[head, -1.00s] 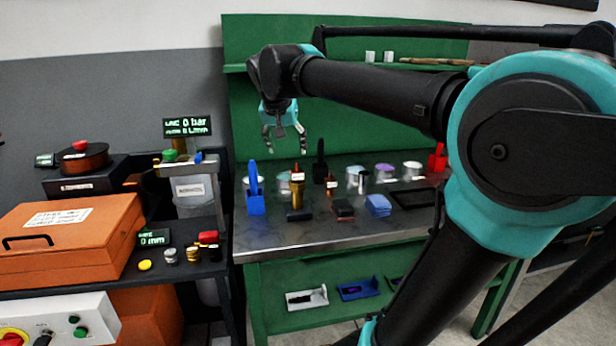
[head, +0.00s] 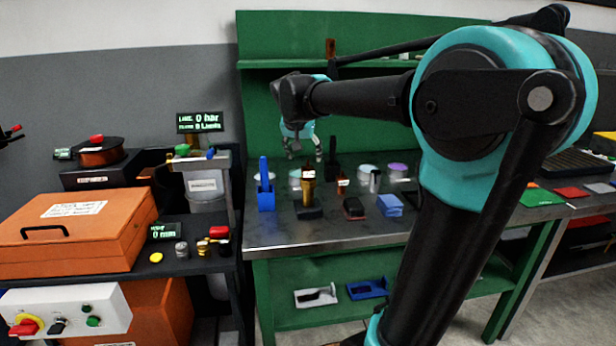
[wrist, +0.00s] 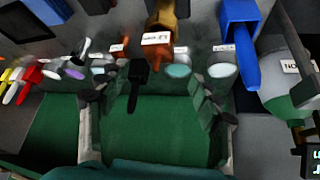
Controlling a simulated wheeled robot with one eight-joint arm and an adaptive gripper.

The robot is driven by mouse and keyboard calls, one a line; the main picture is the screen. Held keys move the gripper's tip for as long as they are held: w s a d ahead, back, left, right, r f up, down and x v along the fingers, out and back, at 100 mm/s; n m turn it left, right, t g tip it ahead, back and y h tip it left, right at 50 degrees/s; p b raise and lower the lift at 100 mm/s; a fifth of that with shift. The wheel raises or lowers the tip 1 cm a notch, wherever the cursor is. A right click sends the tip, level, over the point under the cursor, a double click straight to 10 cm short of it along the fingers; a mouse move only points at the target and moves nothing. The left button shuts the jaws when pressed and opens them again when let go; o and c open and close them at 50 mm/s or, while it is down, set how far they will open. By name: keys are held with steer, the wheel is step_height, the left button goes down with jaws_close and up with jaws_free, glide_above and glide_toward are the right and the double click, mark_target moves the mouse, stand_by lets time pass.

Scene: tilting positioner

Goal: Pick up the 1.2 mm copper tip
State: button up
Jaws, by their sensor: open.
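A larger copper-coloured tip (head: 308,192) with a white tag stands upright in a dark holder on the metal bench. It also shows at the top middle of the wrist view (wrist: 161,20); its tag is too blurred to read surely. A smaller copper-coloured piece (head: 341,190) with a tag stands to its right in the head view; I cannot tell which is 1.2 mm. My gripper (head: 305,150) is open and empty, above and behind the larger tip. In the wrist view my spread fingers (wrist: 155,112) have only green surface and part of a black tool between them.
A blue holder (head: 265,195) stands left of the tips, with a blue block (head: 390,204) to the right. A black tool (wrist: 140,72) stands close to my fingers. Several cups (wrist: 222,69) are near. An orange case (head: 75,228) lies on the left bench.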

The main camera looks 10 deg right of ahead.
mark_target(307, 168)
steer(key=shift+x, duration=2.7)
steer(key=shift+s+d, duration=0.1)
steer(key=shift+d, duration=0.05)
steer(key=shift+c, duration=0.2)
jaws_close()
